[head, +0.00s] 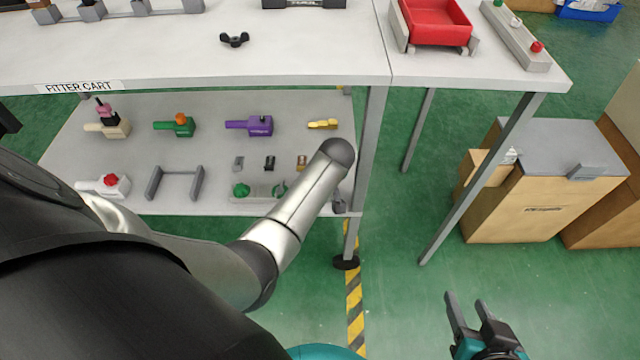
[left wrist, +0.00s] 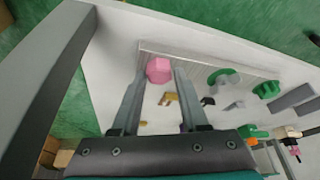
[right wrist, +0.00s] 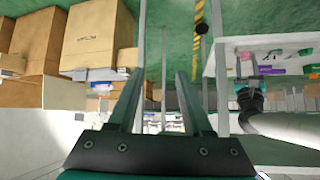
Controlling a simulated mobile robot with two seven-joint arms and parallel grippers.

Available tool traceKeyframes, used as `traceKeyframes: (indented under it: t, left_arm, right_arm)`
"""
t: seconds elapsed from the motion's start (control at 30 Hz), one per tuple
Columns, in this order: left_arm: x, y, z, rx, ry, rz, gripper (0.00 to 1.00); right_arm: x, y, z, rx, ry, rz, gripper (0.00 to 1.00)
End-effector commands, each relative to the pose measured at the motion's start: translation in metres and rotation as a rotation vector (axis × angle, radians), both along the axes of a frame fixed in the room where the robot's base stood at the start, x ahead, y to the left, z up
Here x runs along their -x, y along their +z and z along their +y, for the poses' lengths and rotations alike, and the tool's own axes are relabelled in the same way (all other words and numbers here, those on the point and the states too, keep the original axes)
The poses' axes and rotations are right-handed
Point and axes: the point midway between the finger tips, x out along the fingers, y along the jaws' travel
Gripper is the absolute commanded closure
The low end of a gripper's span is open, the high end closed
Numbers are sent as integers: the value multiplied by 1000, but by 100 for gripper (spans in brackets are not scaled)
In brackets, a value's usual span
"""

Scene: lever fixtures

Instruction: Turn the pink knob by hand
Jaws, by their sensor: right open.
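The pink knob (left wrist: 158,69), a faceted block, shows in the left wrist view on a pale shelf, near a small yellow part (left wrist: 168,99). My left gripper (left wrist: 159,72) is open, and the knob appears between its fingertips; I cannot tell how far beyond the tips it lies. In the head view I cannot make out this knob or my left gripper, and my left arm covers part of the lower shelf (head: 225,102). My right gripper (head: 467,302) is open and empty, low over the green floor at the right.
The lower shelf also carries a purple fixture (head: 250,126), a green fixture with an orange top (head: 176,125), a beige fixture with a pinkish top (head: 108,124) and a red-knobbed white one (head: 106,185). The table top (head: 200,62) overhangs it. Cart legs and cardboard boxes (head: 535,205) stand right.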

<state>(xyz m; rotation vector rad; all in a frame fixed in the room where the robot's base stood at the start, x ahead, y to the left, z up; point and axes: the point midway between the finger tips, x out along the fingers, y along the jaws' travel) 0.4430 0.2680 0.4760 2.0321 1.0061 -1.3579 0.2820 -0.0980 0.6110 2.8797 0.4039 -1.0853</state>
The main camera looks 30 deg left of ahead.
Motion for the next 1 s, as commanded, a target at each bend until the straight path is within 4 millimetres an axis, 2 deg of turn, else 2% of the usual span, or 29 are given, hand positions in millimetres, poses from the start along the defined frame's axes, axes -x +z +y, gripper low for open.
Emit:
traceKeyframes:
  t: [0.03, 0.37, 0.77, 1.0]
  left_arm:
    - [0, 0, 0, 0, 0, 0, 63]
    - [0, 0, 0, -1, 0, 1, 100]
    - [1, 0, 0, 0, -9, 2, 100]
    - [1, 1, 1, -2, -56, 3, 100]
  right_arm:
    - [0, 0, 0, 0, 0, 0, 50]
    - [0, 0, 0, 0, 0, 1, 50]
    - [2, 0, -2, 8, 0, 19, 50]
    - [10, 3, -19, 64, -22, 125, 50]
